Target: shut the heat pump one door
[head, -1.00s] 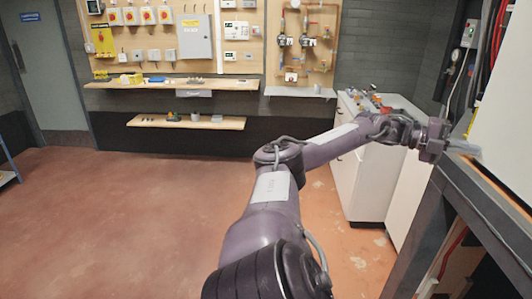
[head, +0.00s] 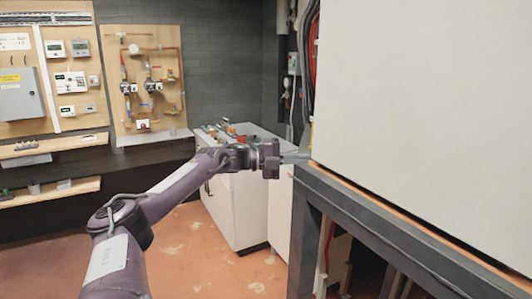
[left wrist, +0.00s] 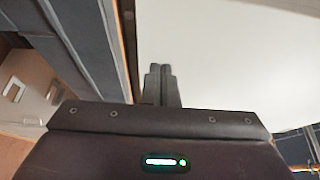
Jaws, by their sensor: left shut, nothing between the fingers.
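A large white panel (head: 420,110), which looks like the heat pump one door or its front, fills the right of the head view above a dark metal stand (head: 380,215). It also fills much of the left wrist view (left wrist: 225,60). My left gripper (head: 304,157) is shut and empty, its fingertips at the panel's lower left edge. In the left wrist view the closed fingers (left wrist: 160,70) appear in front of the white surface. I cannot tell whether they touch it. No handle shows on the panel. My right gripper is not in view.
A white cabinet (head: 235,205) with small items on top stands behind my left arm. Red and dark hoses (head: 309,65) show beside the panel's left edge. Boards with meters and pipework (head: 145,75) hang on the back wall. Red floor (head: 200,265) is clear at the lower middle.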

